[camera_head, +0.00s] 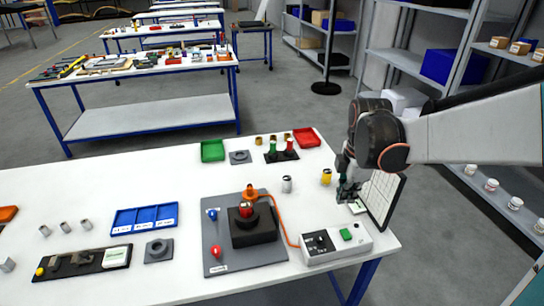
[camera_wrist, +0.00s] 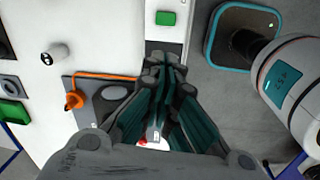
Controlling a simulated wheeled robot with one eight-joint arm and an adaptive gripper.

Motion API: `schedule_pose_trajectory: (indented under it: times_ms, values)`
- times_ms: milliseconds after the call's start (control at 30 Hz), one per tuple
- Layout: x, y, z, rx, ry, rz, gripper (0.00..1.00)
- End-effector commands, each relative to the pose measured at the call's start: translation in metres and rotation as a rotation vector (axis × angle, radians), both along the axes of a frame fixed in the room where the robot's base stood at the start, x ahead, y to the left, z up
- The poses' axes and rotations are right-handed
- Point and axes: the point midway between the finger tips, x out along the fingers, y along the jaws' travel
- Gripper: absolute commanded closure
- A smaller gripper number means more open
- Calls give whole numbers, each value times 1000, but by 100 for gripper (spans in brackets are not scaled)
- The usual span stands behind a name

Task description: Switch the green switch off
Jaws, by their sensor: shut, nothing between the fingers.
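The green switch (camera_head: 346,234) sits on top of a white box (camera_head: 322,252) with dark controls beside it, at the right front of the white table. In the wrist view the green switch (camera_wrist: 166,18) shows at the top, just beyond my fingertips. My gripper (camera_head: 348,190) is over the table's right side, behind the box in the head view and apart from the switch. In the wrist view my gripper (camera_wrist: 164,62) has its fingers together with nothing held. Whether the switch is on or off cannot be told.
A gridded panel (camera_head: 381,197) stands close beside my gripper. An orange cable (camera_head: 285,226) runs from a grey board (camera_head: 216,258) with a red button (camera_head: 215,251) to the box. A yellow cylinder (camera_head: 326,176) and a metal cylinder (camera_head: 287,184) stand nearby.

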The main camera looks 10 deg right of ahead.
Motion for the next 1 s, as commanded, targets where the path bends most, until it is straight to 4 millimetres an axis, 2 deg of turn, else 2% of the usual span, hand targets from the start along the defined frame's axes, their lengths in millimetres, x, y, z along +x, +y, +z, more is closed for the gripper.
schedule_pose_trajectory:
  times_ms: [100, 233, 767, 867, 1000]
  values:
    - [3, -15, -9, 3, 54, 87, 100]
    - [3, -22, -16, 8, 88, 149, 100]
    - [3, -24, -23, 11, 98, 174, 100]
    - [3, -24, -33, 11, 98, 174, 100]
    - [3, -24, -59, 11, 98, 173, 100]
